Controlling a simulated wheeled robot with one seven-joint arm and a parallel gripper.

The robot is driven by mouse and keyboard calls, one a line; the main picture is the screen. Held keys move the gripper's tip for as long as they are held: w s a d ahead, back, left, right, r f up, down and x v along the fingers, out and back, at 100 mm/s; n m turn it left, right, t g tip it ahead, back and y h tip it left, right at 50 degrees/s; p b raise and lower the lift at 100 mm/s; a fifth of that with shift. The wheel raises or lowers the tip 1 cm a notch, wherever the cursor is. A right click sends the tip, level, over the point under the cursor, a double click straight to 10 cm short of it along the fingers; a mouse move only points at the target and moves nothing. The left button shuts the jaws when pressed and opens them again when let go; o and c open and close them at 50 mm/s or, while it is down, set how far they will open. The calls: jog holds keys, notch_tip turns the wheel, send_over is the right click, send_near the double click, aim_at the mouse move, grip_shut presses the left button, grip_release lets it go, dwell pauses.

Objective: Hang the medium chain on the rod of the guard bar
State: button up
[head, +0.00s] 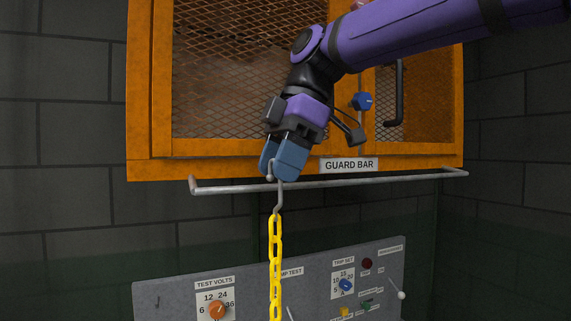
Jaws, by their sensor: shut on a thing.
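My gripper (284,165) is shut on the grey metal hook (279,197) at the top of a yellow chain (275,250). The chain hangs straight down in front of the panel and runs out of the bottom of the head view. The guard bar's rod (345,182) is a thin grey bar below the orange cabinet. The hook overlaps the rod in the picture, left of the rod's middle. I cannot tell whether the hook is over the rod, touching it, or only in front of it. The hook's upper part is partly hidden by the blue fingers. No other chain is in view.
The orange mesh cabinet (145,90) is behind my arm, with a "GUARD BAR" label (349,165), a blue knob (363,101) and a black handle (399,95). A grey control panel (180,286) with dials stands below. The rod is bare to the right of the hook.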

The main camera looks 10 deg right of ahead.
jog(key=shift+w+a, duration=0.25)
jog(key=shift+w, duration=0.6)
jog(key=shift+w+a, duration=0.25)
jog(key=shift+w, duration=0.6)
jog(key=shift+w+a, duration=0.25)
jog(key=shift+w, duration=0.6)
jog(key=shift+s+f, duration=0.1)
jog(key=shift+f, duration=1.45)
jog(key=o, duration=1.2)
